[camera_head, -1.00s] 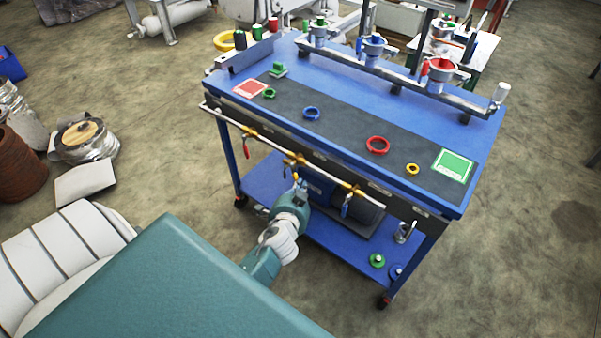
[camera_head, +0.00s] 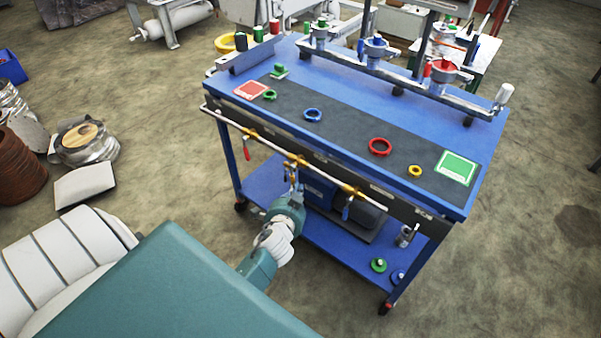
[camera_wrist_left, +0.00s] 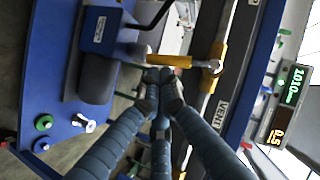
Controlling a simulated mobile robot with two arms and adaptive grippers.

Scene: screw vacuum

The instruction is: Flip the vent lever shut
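The vent lever (camera_wrist_left: 178,61) is a yellow-orange handle on a silver fitting, beside the VENT label (camera_wrist_left: 222,112) in the left wrist view. It sits at the middle valve (camera_head: 292,160) of the cart's front pipe in the head view. My left gripper (camera_head: 295,186) is just below that valve, in front of the cart. In the left wrist view its dark fingers (camera_wrist_left: 160,78) converge close to the lever's underside, near its free end. I cannot tell whether they touch it or grip it. My right gripper is not in view.
The front pipe (camera_head: 226,115) also carries a red lever (camera_head: 246,154) at left and a blue lever (camera_head: 346,212) at right. A dark pump (camera_head: 360,217) stands on the cart's lower shelf (camera_head: 330,240). Coloured rings lie on the top. Floor around the cart is open.

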